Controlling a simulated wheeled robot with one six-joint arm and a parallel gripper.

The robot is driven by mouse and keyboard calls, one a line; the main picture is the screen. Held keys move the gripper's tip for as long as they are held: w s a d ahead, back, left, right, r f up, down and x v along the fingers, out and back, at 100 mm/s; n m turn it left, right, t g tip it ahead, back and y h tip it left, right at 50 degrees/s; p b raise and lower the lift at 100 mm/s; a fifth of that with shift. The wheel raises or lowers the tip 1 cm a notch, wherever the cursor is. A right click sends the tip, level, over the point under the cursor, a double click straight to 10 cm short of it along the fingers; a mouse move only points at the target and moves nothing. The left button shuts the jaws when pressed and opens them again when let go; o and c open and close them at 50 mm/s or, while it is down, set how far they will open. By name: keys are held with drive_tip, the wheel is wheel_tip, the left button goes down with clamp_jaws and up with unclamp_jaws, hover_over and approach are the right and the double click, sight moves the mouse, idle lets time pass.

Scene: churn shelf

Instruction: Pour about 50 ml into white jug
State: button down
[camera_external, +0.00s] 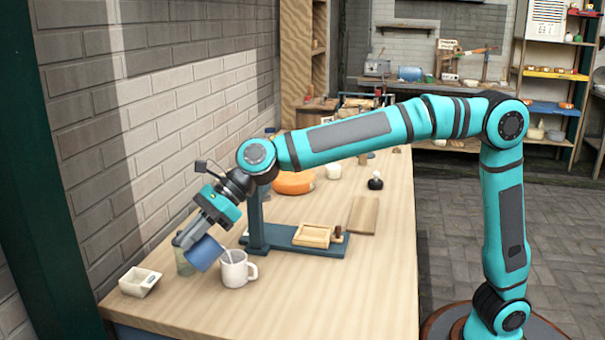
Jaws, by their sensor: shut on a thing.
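The white jug (235,272), a mug-like vessel with a handle on its right, stands upright near the front of the wooden table. My gripper (187,241) is shut on a blue cup (207,254), just left of the jug. The blue cup is tilted, with its lower right end close to the jug's rim. A thin grey line shows at the jug's mouth; I cannot tell whether it is a stream or a utensil. The liquid level in either vessel is hidden.
A greenish jar (183,262) stands partly hidden behind the blue cup. A white tub (139,281) sits at the left table edge. The table's front right is clear.

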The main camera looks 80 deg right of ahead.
drive_tip(key=shift+s+d+r+t+y+p, duration=0.15)
drive_tip(key=shift+d+r+t+y+p, duration=0.15)
drive_tip(key=shift+r, duration=0.35)
drive_tip(key=shift+s+d+r+t+y+p, duration=0.1)
drive_tip(key=shift+s+d+r+t+y, duration=0.1)
drive_tip(key=shift+r+y, duration=0.35)
drive_tip(key=shift+r, duration=0.2)
idle(0.4)
drive_tip(key=shift+w+a+f, duration=0.1)
drive_tip(key=shift+a, duration=0.05)
drive_tip(key=shift+w+a+f+g+h, duration=0.25)
drive_tip(key=shift+f+h, duration=0.2)
drive_tip(key=shift+f, duration=0.25)
drive_tip(key=shift+w+a+f+g+h, duration=0.15)
drive_tip(key=shift+f+g+h, duration=0.25)
drive_tip(key=shift+f, duration=0.3)
drive_tip(key=shift+a+f+h, duration=0.1)
drive_tip(key=shift+f+h, duration=0.05)
drive_tip(key=shift+h, duration=0.15)
